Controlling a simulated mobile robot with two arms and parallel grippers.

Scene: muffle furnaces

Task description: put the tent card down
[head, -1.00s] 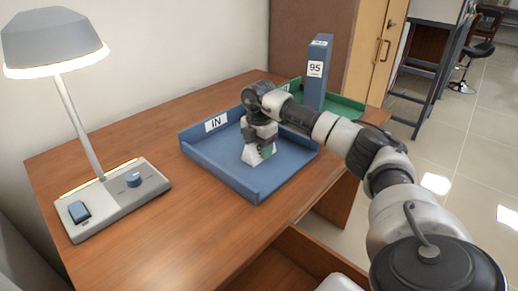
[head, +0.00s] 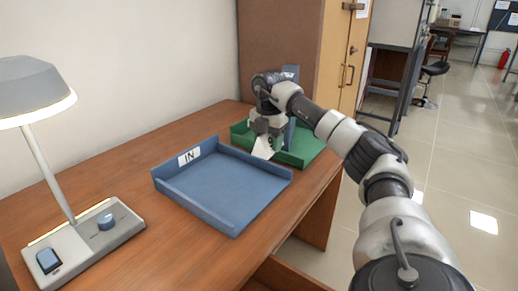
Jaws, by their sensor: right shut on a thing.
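The white tent card (head: 263,148) is held at the front left edge of the green tray (head: 309,155), and the gripper hides its upper part. I cannot tell whether the card touches the tray. My right gripper (head: 265,136) is shut on the card and points down. The blue tray (head: 221,190), labelled IN, is empty on the desk, in front and to the left of the card. My left gripper is not in view.
A grey lamp (head: 88,241) with a knob and a switch stands at the left on the wooden desk (head: 122,165). Bare desk lies between lamp and blue tray.

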